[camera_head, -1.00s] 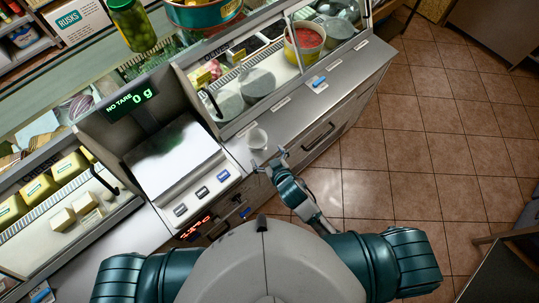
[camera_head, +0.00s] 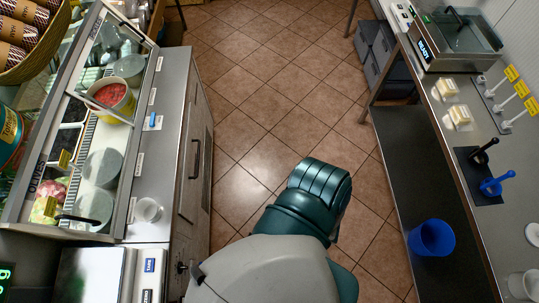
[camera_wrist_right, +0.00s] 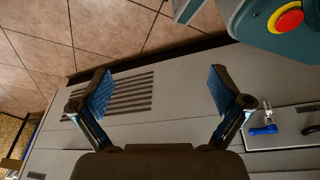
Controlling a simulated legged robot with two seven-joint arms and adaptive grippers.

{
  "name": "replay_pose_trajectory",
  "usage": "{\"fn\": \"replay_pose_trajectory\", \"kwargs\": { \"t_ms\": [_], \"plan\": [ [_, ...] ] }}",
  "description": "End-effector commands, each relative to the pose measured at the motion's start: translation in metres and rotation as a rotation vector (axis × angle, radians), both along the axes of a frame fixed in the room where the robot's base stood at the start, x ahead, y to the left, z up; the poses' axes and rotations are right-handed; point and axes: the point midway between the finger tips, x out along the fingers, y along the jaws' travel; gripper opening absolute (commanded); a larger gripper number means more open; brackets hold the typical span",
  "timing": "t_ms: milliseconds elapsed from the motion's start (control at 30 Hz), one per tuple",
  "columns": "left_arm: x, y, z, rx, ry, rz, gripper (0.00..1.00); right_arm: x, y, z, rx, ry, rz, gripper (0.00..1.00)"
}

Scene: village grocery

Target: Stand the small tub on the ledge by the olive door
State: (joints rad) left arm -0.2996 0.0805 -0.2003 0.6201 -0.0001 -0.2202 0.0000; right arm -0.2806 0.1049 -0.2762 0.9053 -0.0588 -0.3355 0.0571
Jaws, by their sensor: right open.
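The small tub (camera_head: 148,210), white and translucent, stands on the steel ledge (camera_head: 151,180) in front of the glass case, near the scale. It looks upright, with nothing touching it. The case's olive label (camera_head: 37,186) is on the left, partly cut by glare and frames; I cannot make out which pane is the olive door. My right gripper (camera_wrist_right: 160,92) is open and empty in the right wrist view, facing a grey panel with vent slots. It is outside the head view, where only my teal arm shows. The tub is not in the wrist view. My left gripper is not in view.
The scale (camera_head: 148,268) is at the near end of the ledge. A tub of red food (camera_head: 112,96) is inside the case. Tiled floor (camera_head: 265,110) is open between the counters.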

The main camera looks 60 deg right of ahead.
Motion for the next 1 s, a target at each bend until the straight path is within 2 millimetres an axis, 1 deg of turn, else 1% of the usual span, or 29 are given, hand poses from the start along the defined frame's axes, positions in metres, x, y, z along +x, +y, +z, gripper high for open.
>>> {"fn": "replay_pose_trajectory", "kwargs": {
  "t_ms": [33, 100, 200, 267, 333, 533, 667, 1000],
  "plan": [
    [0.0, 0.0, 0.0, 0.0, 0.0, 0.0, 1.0, -0.037, -0.01, -0.015, -0.007, 0.059, -0.023, 1.0],
    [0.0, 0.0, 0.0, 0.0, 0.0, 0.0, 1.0, -0.076, -0.02, -0.028, -0.014, 0.113, -0.047, 1.0],
    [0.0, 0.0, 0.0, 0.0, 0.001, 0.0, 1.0, -0.112, -0.028, -0.036, -0.019, 0.162, -0.07, 1.0],
    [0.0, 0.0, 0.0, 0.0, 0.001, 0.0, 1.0, -0.122, -0.03, -0.038, -0.021, 0.176, -0.076, 1.0],
    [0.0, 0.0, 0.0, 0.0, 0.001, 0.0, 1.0, -0.127, -0.031, -0.039, -0.022, 0.181, -0.08, 1.0],
    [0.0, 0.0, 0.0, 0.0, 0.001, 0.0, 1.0, -0.127, -0.031, -0.039, -0.023, 0.182, -0.079, 1.0],
    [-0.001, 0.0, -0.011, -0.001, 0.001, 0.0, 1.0, -0.127, -0.031, -0.05, -0.023, 0.183, -0.079, 1.0],
    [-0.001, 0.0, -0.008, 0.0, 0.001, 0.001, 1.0, -0.127, -0.031, -0.047, -0.023, 0.183, -0.078, 1.0]
  ]
}}
